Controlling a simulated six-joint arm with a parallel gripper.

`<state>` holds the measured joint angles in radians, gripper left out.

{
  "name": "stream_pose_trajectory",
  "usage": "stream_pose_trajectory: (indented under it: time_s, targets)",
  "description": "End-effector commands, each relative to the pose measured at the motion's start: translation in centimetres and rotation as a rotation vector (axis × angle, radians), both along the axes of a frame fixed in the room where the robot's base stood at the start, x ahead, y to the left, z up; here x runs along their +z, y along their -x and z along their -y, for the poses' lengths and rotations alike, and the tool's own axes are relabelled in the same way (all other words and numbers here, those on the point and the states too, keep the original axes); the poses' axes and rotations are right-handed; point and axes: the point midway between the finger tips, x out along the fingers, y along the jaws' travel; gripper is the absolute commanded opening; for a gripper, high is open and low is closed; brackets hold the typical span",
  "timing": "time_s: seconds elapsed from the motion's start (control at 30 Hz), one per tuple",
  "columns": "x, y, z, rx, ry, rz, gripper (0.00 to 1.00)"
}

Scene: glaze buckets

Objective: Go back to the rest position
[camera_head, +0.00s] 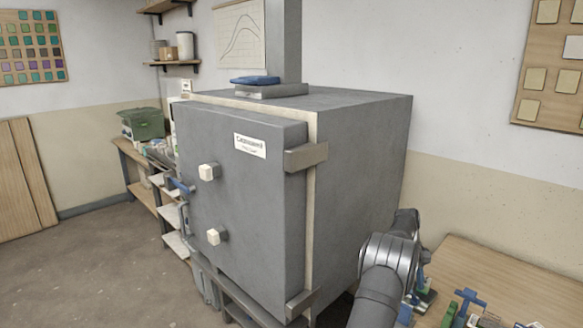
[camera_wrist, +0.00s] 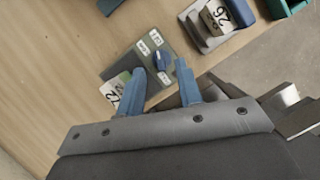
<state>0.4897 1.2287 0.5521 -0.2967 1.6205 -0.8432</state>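My gripper (camera_wrist: 160,72) shows in the wrist view with its two blue fingers spread apart over the wooden table (camera_wrist: 50,65). Nothing is visibly held between them. Just beyond the fingertips is a dark grey-green panel (camera_wrist: 141,54) with white labels and a blue knob (camera_wrist: 161,60). A tag reading 72 (camera_wrist: 110,92) lies partly hidden beside the left finger. In the head view my arm comes up from the lower right, and I cannot make out the gripper there clearly.
A large grey kiln (camera_head: 363,150) with its door shut stands left of my arm. The table (camera_head: 520,290) at lower right carries several small blue and green items. A grey object with a tag reading 26 (camera_wrist: 219,14) is at the wrist view's top right. Open floor (camera_head: 90,270) lies left.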

Motion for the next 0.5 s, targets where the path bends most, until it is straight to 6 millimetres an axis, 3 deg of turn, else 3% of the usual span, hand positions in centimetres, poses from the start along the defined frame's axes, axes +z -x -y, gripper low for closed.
stream_pose_trajectory:
  time_s: [0.2,0.5]
  targets:
    - [4.1,-1.6,-0.6,0.001,0.001,0.004,0.33]
    - [7.6,-3.0,-1.2,0.001,-0.001,0.001,0.33]
